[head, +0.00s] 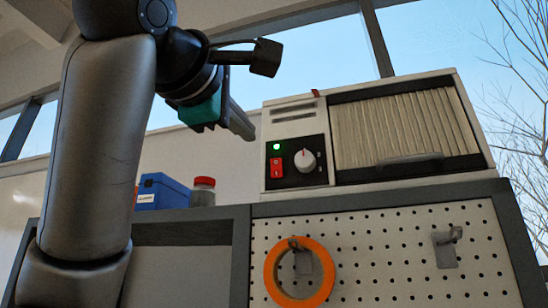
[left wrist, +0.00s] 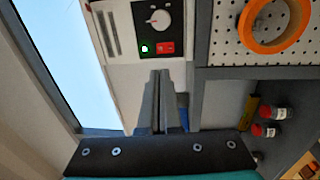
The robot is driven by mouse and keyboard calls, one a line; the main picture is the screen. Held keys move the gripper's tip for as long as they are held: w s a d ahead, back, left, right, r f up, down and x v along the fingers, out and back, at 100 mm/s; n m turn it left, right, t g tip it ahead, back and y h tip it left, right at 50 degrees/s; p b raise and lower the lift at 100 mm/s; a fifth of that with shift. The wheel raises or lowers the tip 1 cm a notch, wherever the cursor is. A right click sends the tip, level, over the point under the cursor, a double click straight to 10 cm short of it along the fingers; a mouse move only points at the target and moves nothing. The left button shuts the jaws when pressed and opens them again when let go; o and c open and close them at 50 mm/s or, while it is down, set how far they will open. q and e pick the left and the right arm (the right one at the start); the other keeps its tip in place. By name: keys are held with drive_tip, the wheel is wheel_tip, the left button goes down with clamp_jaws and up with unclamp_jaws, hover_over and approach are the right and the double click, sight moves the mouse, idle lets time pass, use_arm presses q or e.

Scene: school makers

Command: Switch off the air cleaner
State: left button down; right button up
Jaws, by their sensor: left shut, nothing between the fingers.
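The air cleaner (head: 295,126) is a pale box with a pleated filter, standing on top of a grey cabinet. Its black panel holds a red rocker switch (head: 276,168), a lit green lamp (head: 276,147) and a white knob (head: 305,160). My left gripper (head: 246,129) is shut and empty, in front of and to the left of the panel. In the left wrist view the closed fingers (left wrist: 160,74) point at the panel, with the red switch (left wrist: 165,48) just beyond their tips and the green lamp (left wrist: 145,48) beside it. They look apart from the switch. My right gripper is not in view.
A blue box (head: 163,191) and a red-lidded jar (head: 203,192) stand left of the air cleaner. Below it, a pegboard (head: 375,250) carries an orange tape roll (head: 272,277) and a grey hook (head: 445,250). The space before the panel looks clear.

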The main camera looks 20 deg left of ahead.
use_arm(q)
drive_tip(key=p, duration=0.6)
approach(278, 162)
drive_tip(key=w, duration=0.5)
drive_tip(key=shift+w+r, duration=0.1)
drive_tip(key=shift+r, duration=0.3)
drive_tip(key=shift+w+d+p, duration=0.15)
drive_tip(key=shift+w+p, duration=0.45)
drive_tip(key=shift+w, duration=0.2)
